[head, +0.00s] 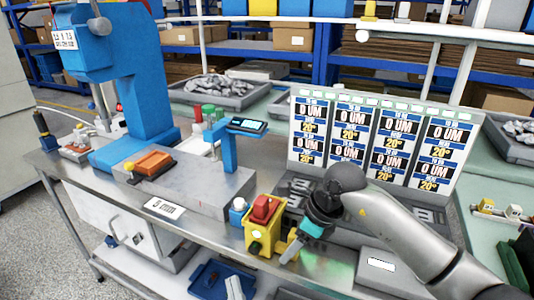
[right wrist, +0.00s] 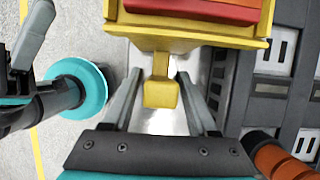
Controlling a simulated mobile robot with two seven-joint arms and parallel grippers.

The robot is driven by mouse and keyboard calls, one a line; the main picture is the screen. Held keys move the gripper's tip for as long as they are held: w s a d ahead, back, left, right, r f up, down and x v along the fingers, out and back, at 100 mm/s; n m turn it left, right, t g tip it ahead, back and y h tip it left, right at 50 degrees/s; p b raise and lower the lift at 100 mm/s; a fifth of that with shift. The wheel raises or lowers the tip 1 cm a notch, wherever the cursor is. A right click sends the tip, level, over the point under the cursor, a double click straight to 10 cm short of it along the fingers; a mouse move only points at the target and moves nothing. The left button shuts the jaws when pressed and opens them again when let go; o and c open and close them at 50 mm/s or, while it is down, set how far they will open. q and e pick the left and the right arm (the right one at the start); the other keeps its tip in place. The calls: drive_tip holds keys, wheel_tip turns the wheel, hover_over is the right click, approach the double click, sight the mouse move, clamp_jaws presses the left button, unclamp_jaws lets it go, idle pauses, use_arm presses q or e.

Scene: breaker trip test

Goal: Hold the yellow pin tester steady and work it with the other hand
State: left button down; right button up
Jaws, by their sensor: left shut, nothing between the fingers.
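The yellow pin tester (head: 254,245) with a red top (head: 264,209) stands upright near the bench's front edge. Its yellow body (right wrist: 190,38) fills the top of the right wrist view, and a small yellow tab (right wrist: 162,95) sticks out from it. My right gripper (head: 291,249) is beside the tester. In the right wrist view its two fingers (right wrist: 159,72) are open on either side of the tab, with gaps visible.
A small blue-and-white item (head: 238,211) stands left of the tester. A grey block (head: 200,188) with a blue stand (head: 231,150) is beyond it. A large blue press (head: 145,95) stands at the left. A printed panel (head: 375,140) stands behind my right arm.

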drive_tip(key=shift+o, duration=0.8)
